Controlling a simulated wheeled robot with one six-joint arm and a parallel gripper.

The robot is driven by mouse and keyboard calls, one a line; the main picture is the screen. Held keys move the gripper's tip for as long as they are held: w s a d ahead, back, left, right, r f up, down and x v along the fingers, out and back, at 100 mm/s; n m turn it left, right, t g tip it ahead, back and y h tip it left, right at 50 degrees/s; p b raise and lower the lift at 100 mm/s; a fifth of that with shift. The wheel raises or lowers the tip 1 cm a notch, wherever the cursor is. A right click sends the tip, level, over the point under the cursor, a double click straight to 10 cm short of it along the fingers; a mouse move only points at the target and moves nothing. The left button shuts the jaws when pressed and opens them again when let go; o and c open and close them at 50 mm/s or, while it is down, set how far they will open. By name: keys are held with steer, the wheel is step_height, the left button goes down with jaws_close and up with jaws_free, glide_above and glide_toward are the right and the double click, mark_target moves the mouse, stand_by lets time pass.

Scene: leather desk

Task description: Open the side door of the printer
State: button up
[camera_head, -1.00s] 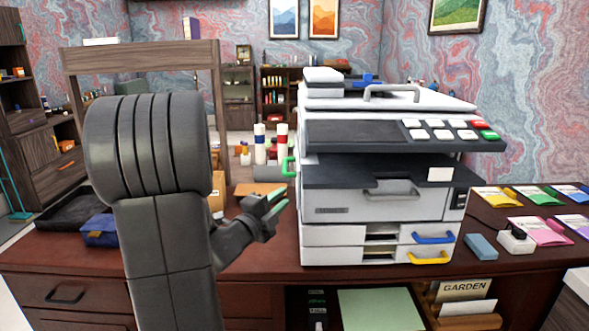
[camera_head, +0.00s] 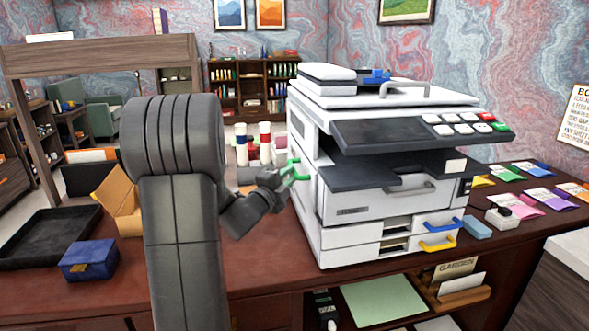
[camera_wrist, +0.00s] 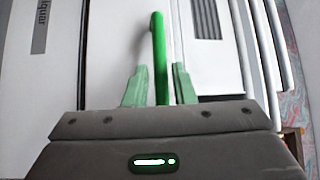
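The white and grey printer (camera_head: 375,205) stands on the desk with its left side turned partly toward me. A green handle (camera_head: 303,177) sticks out from the side door on that face; the door looks shut. My gripper (camera_head: 284,172) is at this handle, left of the printer. In the wrist view the handle (camera_wrist: 158,50) runs upright between my two pale green fingers (camera_wrist: 158,86). The fingers stand apart with a small gap on each side of the handle. The white side panel (camera_wrist: 110,45) lies behind it. My arm hides part of the desk in the head view.
The blue box (camera_head: 89,259), black tray (camera_head: 45,237) and open cardboard box (camera_head: 120,200) are on the desk at the left. Red and blue capped bottles (camera_head: 265,143) stand behind my gripper. Colourful packets (camera_head: 540,200) lie right of the printer.

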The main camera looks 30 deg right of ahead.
mark_target(294, 171)
steer(key=shift+x, duration=1.75)
steer(key=shift+a, duration=0.1)
jaws_close()
steer(key=shift+f, duration=0.1)
